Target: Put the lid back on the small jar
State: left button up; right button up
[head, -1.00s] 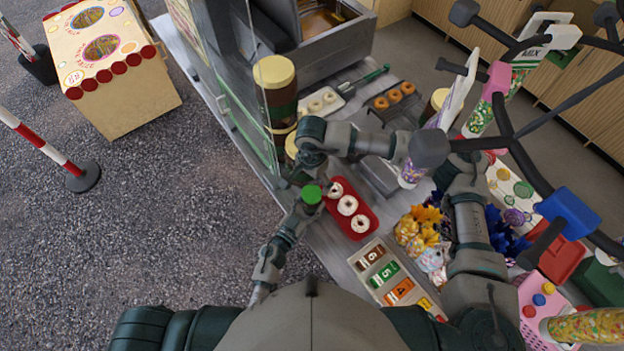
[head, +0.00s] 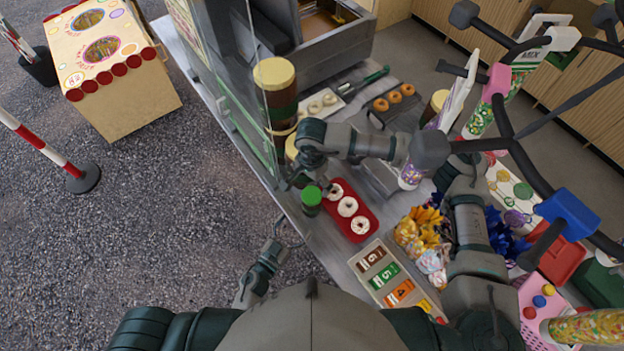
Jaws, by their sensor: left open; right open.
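A small jar (head: 311,205) with a bright green lid (head: 311,194) on top stands upright near the table's left edge, beside the red tray. My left gripper (head: 284,232) is open and empty, below and left of the jar, apart from it. My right gripper (head: 308,181) is open just behind the green lid, at the end of the arm that reaches across from the right. Whether its fingers touch the lid or jar I cannot tell. The lid's seating on the rim is too small to judge.
A red tray (head: 368,232) with white-iced doughnuts lies right of the jar. A price-card tray (head: 358,261) is in front. Tall cream-lidded jars (head: 274,73) and a glass screen (head: 226,75) stand behind. Gravel ground lies open to the left.

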pick_arm(q)
jog(key=shift+v, duration=1.55)
